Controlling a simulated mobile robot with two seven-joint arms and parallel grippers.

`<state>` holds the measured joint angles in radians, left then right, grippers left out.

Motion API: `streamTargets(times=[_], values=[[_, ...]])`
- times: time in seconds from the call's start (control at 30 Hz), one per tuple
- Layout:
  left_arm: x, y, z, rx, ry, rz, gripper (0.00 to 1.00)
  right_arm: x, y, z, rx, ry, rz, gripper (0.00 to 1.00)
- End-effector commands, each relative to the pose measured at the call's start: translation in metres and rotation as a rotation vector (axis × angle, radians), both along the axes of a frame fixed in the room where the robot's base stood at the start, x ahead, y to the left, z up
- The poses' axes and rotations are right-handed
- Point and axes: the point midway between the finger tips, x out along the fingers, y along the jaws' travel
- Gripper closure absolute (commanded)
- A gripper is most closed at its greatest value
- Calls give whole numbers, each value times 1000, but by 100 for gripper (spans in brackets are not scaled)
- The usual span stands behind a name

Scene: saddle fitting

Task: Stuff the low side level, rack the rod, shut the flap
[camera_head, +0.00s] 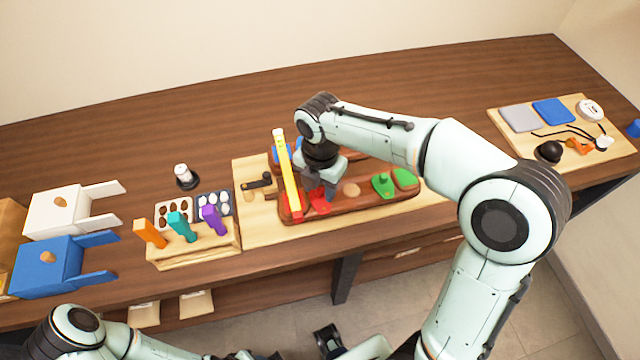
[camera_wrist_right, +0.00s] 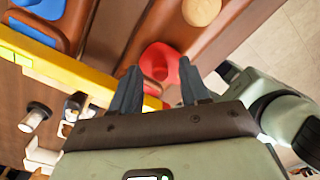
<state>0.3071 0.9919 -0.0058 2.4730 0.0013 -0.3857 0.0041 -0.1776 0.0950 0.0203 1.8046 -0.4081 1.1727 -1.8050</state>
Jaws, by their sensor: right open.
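A brown wooden saddle form (camera_head: 360,206) lies on a pale board. A yellow rod (camera_head: 287,175) with a red end lies across its left part; it also shows in the wrist view (camera_wrist_right: 70,72). My right gripper (camera_head: 320,192) is over the saddle, just right of the rod. Its jaws (camera_wrist_right: 160,90) are open, with a red knobbed piece (camera_wrist_right: 160,60) beyond and between the fingertips. The red piece (camera_head: 319,203) sits at the saddle's front edge. Green pieces (camera_head: 383,185) sit at its right, and blue parts (camera_wrist_right: 40,8) at its left. My left gripper is not clearly visible at the bottom edge.
A rack with orange, teal and purple handles (camera_head: 180,228) stands left, before two small trays (camera_head: 174,215). White (camera_head: 60,212) and blue (camera_head: 45,265) clamp-like blocks stand at the far left. A board of tools (camera_head: 560,125) lies right. The table's back is clear.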

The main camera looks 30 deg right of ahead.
Motion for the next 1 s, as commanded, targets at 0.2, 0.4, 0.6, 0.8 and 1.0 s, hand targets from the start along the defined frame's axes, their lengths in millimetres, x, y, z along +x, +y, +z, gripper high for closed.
streamTargets(times=[0.2, 0.4, 0.6, 0.8, 1.0], values=[[0, 0, 0, 0, 0, 0, 53, 0, 0, 0, 0, 0, 0, 100], [0, 0, 0, 0, 0, 0, 53, 0, 0, 1, 1, -1, -7, 100], [1, 0, 2, 0, -1, 0, 53, 0, -2, 1, 1, -1, -64, 100], [2, 0, 5, 0, -2, 0, 53, -2, -6, 1, 1, -2, -194, 100], [3, 0, 7, 0, -3, 0, 53, -5, -12, 2, 1, -2, -376, 100]])
